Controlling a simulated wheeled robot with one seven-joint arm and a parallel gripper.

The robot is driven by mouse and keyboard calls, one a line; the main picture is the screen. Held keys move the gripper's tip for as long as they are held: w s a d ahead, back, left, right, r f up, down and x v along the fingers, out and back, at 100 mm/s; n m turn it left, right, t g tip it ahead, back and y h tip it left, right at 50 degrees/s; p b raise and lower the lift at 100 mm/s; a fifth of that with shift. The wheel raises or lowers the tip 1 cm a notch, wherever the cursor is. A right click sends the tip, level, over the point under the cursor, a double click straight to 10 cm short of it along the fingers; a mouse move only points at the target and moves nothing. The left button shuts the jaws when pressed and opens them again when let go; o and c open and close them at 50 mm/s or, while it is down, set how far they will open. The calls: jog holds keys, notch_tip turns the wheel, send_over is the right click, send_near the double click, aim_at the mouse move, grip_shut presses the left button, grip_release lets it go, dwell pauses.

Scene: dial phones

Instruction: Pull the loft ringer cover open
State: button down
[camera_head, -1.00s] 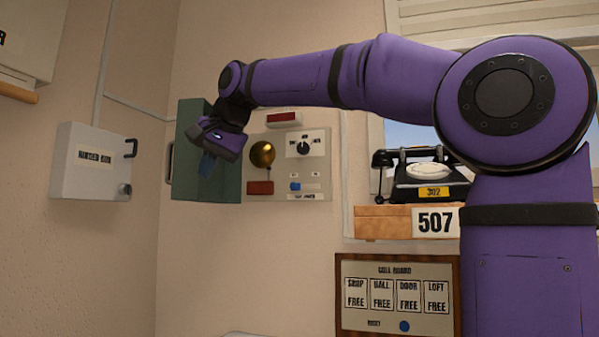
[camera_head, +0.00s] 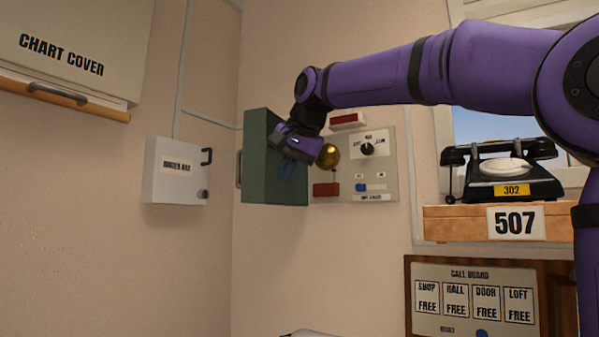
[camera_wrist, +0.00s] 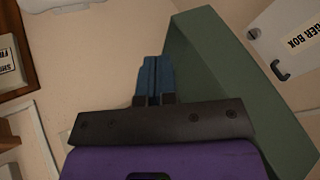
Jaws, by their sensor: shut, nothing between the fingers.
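The ringer cover is a green box-like door (camera_head: 262,165), swung out to the left of a grey ringer panel (camera_head: 385,180) in the head view. A handle (camera_head: 239,169) shows on its left side. The panel bears a brass bell (camera_head: 328,156), a black knob, red parts and a blue switch; its label is too small to read surely. My gripper (camera_head: 287,168) is shut and empty, in front of the cover's inner side. In the wrist view the blue fingers (camera_wrist: 154,75) are together beside the green cover (camera_wrist: 215,75). I cannot tell whether they touch it.
A grey ringer box (camera_head: 172,172) hangs left of the cover, with a gap between. A chart cover (camera_head: 75,45) is at upper left. A black phone (camera_head: 512,180) sits on a wooden shelf marked 507 (camera_head: 455,224), above a call board (camera_head: 475,285).

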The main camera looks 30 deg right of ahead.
jog(key=a+v, duration=0.1)
jog(key=v, duration=0.9)
jog(key=shift+s+d, duration=0.3)
jog(key=shift+d, duration=0.1)
jog(key=s+d+f+n, duration=0.1)
jog(key=s+f+n, duration=0.1)
jog(key=s+f, duration=0.5)
jog(key=s+d+f+n+g+h, duration=0.1)
jog(key=s+f, duration=0.6)
jog(key=f, duration=1.2)
jog(key=s+d+f+n+g, duration=0.1)
jog(key=s+f+n, duration=0.2)
jog(key=s+f, duration=0.4)
notch_tip(320, 180, down, 6)
jog(key=shift+s+d+f+n, duration=0.1)
jog(key=shift+s+d+n, duration=0.2)
jog(key=shift+n, duration=0.1)
